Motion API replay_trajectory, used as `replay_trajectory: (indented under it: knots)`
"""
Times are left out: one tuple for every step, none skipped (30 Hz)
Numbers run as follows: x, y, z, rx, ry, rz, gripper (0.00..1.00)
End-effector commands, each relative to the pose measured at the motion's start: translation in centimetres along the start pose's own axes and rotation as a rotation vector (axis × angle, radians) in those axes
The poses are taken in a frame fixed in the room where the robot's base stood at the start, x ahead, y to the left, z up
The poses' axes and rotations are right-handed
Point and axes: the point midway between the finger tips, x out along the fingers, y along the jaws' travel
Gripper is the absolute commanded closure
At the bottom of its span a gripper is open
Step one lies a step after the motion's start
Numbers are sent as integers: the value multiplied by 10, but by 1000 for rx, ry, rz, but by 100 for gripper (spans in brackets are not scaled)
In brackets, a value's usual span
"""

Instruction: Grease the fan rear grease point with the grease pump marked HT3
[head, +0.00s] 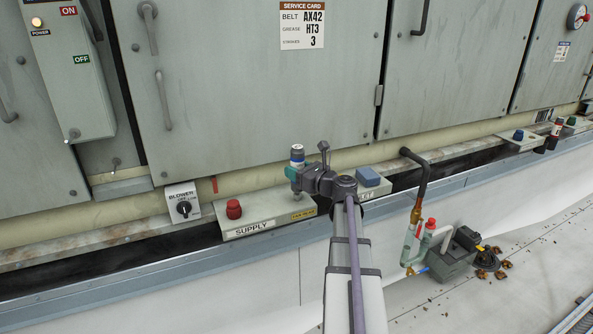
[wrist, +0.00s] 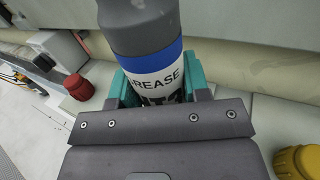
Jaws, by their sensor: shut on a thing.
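My gripper (head: 297,178) is shut on a grease pump (head: 297,154), a grey cylinder with a blue band. The gripper is over the ledge marked SUPPLY (head: 262,224).
A red cap (head: 233,209) is left of the gripper; a yellow cap (wrist: 298,162) is at right in the wrist view. A blower switch (head: 183,203) is left.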

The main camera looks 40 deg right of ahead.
Motion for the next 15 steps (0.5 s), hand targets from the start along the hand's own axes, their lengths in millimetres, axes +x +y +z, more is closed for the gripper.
replay_trajectory:
  knots:
    - [0, 0, -3, -1, 1, 0, 100]
    - [0, 0, -4, -1, 1, 0, 100]
    - [0, 0, -5, -1, 1, 0, 100]
    - [0, 0, -6, -1, 1, 0, 100]
    - [0, 0, -5, -1, 1, 0, 100]
    - [0, 0, -4, -1, 1, 0, 100]
    - [0, 0, -4, -1, 1, 0, 100]
    - [0, 0, -3, -1, 1, 0, 100]
    - [0, 0, -2, -1, 1, 0, 100]
    - [0, 0, -2, -1, 1, 0, 100]
    - [0, 0, -1, -1, 1, 0, 100]
    - [0, 0, 1, -1, 1, 0, 100]
    - [0, 0, 2, -1, 1, 0, 100]
    - [0, 0, 2, -1, 1, 0, 100]
    - [0, 0, 0, -1, 1, 0, 100]
